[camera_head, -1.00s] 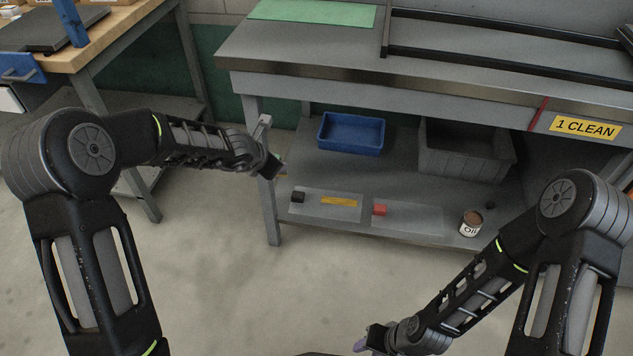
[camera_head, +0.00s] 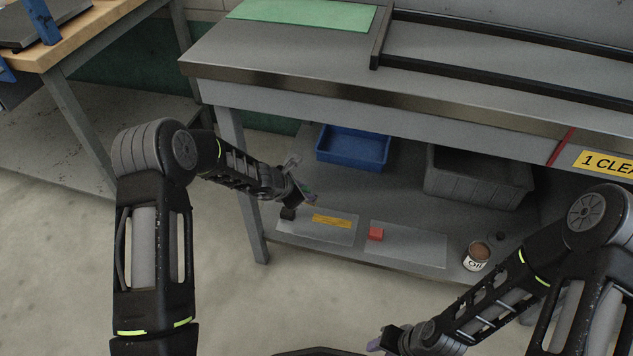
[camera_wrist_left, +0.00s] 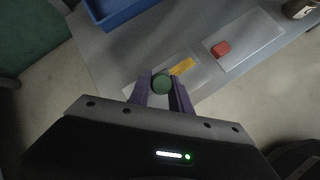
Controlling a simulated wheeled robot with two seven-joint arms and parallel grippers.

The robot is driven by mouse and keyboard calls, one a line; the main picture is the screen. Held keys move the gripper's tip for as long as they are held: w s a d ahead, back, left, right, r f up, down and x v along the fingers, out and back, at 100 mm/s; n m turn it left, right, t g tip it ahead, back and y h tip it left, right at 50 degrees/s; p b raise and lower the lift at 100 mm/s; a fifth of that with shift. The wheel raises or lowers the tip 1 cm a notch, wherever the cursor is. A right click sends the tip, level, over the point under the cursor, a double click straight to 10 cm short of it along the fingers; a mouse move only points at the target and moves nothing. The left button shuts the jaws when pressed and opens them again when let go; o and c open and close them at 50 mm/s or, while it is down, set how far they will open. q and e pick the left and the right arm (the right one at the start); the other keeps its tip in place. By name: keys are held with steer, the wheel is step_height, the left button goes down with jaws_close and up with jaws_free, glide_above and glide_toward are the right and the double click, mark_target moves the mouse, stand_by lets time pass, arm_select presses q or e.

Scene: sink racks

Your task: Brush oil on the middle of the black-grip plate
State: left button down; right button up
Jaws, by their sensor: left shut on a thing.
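The black-grip plate (camera_head: 318,235) is a thin grey plate lying on the lower shelf, with a black block (camera_head: 288,213) at its left end and a yellow strip (camera_head: 332,221) on it. My left gripper (camera_head: 308,196) is above the plate's left part. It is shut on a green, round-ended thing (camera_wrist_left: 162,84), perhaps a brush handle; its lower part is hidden. The oil can (camera_head: 476,257) stands upright at the shelf's right, with a brown top. My right gripper (camera_head: 375,344) is low at the bottom of the head view; its jaws do not show clearly.
A second grey plate with a red block (camera_head: 376,233) lies right of the first. A blue bin (camera_head: 352,150) and a grey bin (camera_head: 475,185) stand behind. The tabletop edge (camera_head: 370,105) overhangs the shelf, and a table leg (camera_head: 243,190) is left of my left gripper.

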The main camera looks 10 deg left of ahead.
mark_target(307, 203)
stand_by(0.3)
arm_select(q)
step_height(307, 203, down, 5)
steer(key=b, duration=0.4)
steer(key=shift+a+r, duration=0.1)
stand_by(0.4)
